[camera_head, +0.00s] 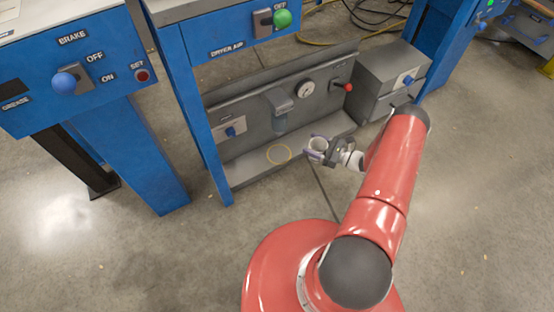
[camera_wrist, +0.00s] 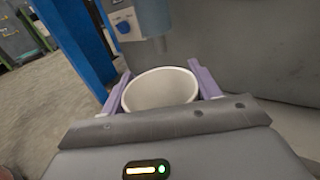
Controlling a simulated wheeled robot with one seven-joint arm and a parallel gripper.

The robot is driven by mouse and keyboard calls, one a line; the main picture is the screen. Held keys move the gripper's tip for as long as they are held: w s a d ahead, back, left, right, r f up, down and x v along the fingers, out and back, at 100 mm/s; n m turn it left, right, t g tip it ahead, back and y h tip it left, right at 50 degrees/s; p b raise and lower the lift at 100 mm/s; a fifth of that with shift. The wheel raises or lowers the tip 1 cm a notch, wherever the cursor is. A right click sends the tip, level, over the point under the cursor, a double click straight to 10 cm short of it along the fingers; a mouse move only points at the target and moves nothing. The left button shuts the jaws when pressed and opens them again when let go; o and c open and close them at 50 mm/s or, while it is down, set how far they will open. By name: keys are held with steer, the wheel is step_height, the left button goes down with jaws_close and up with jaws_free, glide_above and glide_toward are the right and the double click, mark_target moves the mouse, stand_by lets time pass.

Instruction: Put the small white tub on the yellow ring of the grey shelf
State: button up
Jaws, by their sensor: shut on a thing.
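The small white tub (camera_head: 318,144) is held between the two purple fingers of my gripper (camera_head: 319,149). It is upright, and its open top shows large in the wrist view (camera_wrist: 160,89), with my gripper (camera_wrist: 160,92) shut on its sides. The yellow ring (camera_head: 279,154) is a thin circle on the grey shelf (camera_head: 250,169), to the left of the tub in the head view. The ring is empty. The wrist view does not show the ring. The tub's base is hidden, so its height above the shelf is hard to tell.
A grey back panel with a gauge (camera_head: 305,89), a red-knobbed lever (camera_head: 347,87) and a grey dispenser (camera_head: 278,102) stands behind the shelf. The dispenser's nozzle hangs behind the ring. A blue post (camera_head: 202,130) borders the shelf's left end. Grey boxes (camera_head: 390,75) stand at the right.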

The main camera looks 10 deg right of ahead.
steer(key=f, duration=0.1)
steer(key=d+f, duration=0.1)
steer(key=f, duration=0.1)
steer(key=s+f, duration=0.1)
steer(key=f, duration=0.1)
steer(key=shift+d+b, duration=0.15)
steer(key=shift+b, duration=0.2)
steer(key=shift+w+f, duration=0.1)
steer(key=shift+f, duration=0.15)
glide_above(275, 152)
step_height(275, 152, down, 3)
steer(key=shift+f, duration=0.25)
steer(key=shift+f, duration=0.25)
steer(key=o, duration=1)
steer(key=shift+r, duration=0.1)
steer(key=shift+o, duration=0.2)
steer(key=shift+r, duration=0.1)
